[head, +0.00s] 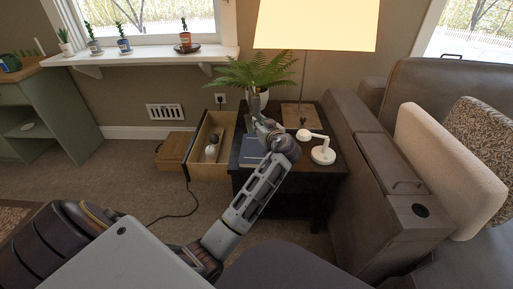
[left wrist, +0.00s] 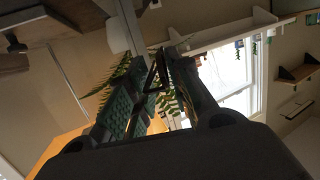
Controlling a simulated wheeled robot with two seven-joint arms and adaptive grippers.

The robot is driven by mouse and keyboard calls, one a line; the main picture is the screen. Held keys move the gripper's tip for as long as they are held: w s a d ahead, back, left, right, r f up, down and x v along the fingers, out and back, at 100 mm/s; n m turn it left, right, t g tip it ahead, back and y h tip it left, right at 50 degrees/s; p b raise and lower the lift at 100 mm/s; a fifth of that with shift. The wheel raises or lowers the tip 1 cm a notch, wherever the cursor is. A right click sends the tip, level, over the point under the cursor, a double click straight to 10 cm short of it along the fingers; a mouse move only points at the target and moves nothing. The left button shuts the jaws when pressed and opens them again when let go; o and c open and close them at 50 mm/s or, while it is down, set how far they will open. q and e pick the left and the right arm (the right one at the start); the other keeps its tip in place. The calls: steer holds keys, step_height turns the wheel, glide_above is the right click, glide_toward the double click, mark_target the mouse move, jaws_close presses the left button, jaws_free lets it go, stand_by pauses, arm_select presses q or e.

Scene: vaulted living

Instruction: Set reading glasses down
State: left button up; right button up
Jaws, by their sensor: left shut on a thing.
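My left gripper (head: 256,108) is above the back of the dark side table (head: 305,172), close in front of the potted fern. In the left wrist view the left gripper (left wrist: 157,85) has its green-padded fingers closed around a thin dark frame (left wrist: 155,72), which looks like the reading glasses. The glasses cannot be made out in the head view, where the wrist and fingers cover that spot. My right gripper is in neither view.
A fern (head: 247,74), a lamp (head: 316,28), a blue book-like item (head: 251,153) and a white jointed object (head: 323,154) crowd the table. An open drawer (head: 202,172) holds a white bottle (head: 211,153). A brown sofa (head: 370,190) stands at right.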

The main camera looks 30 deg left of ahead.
mark_target(260, 149)
arm_select(q)
steer(key=shift+f+b, duration=2)
steer(key=shift+f, duration=2.85)
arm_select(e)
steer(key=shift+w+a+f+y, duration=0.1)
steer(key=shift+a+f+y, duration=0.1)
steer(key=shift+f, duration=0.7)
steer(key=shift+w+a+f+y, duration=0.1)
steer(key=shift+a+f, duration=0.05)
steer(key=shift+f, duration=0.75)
arm_select(q)
steer(key=shift+f, duration=0.15)
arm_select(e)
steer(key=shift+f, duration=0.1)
arm_select(q)
steer(key=o, duration=0.9)
steer(key=shift+c, duration=0.2)
